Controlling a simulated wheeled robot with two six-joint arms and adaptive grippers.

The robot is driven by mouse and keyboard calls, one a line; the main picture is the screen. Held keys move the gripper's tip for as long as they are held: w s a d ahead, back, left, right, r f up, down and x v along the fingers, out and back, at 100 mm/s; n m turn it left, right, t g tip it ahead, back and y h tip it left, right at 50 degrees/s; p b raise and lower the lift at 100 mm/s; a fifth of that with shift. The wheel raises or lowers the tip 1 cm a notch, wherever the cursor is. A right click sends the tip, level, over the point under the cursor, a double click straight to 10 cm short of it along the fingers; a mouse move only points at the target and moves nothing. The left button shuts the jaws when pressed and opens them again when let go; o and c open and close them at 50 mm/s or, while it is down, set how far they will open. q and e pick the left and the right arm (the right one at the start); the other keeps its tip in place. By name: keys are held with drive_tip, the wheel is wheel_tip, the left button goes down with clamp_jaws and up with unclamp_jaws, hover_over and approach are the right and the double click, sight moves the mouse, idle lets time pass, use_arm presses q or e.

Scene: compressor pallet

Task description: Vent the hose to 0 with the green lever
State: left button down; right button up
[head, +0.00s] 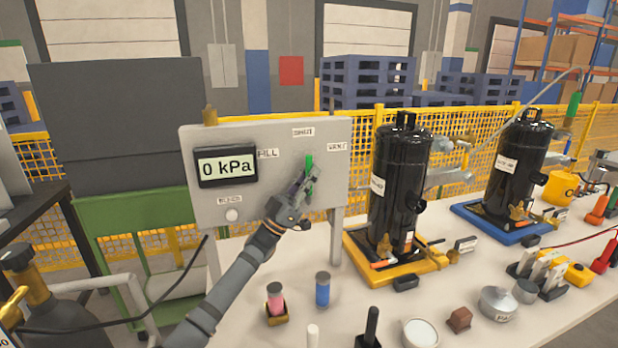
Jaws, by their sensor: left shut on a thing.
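The grey panel (240,200) stands on the table with a display (226,167) that reads 0 kPa. The green lever (309,163) is on the panel's right half, among labels FILL, SHUT and VENT. Its visible end points up toward the SHUT label (303,132), with VENT to the upper right. My left gripper (304,186) is shut on the lever and hides part of it. A white round button (232,214) sits low on the panel. My right gripper is not in view.
Two black tanks stand to the right, one on a yellow tray (436,262), one on a blue tray (473,220). Pink (275,298) and blue (322,289) vials, a black upright handle (371,325) and a white bowl (420,333) stand in front. A dark cylinder (40,290) is lower left.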

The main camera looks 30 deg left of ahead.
use_arm(q)
drive_tip(key=shift+f, duration=0.1)
drive_tip(key=c, duration=1.3)
unclamp_jaws()
drive_tip(key=v, duration=0.7)
drive_tip(key=shift+f, duration=0.2)
drive_tip(key=shift+s+a, duration=0.1)
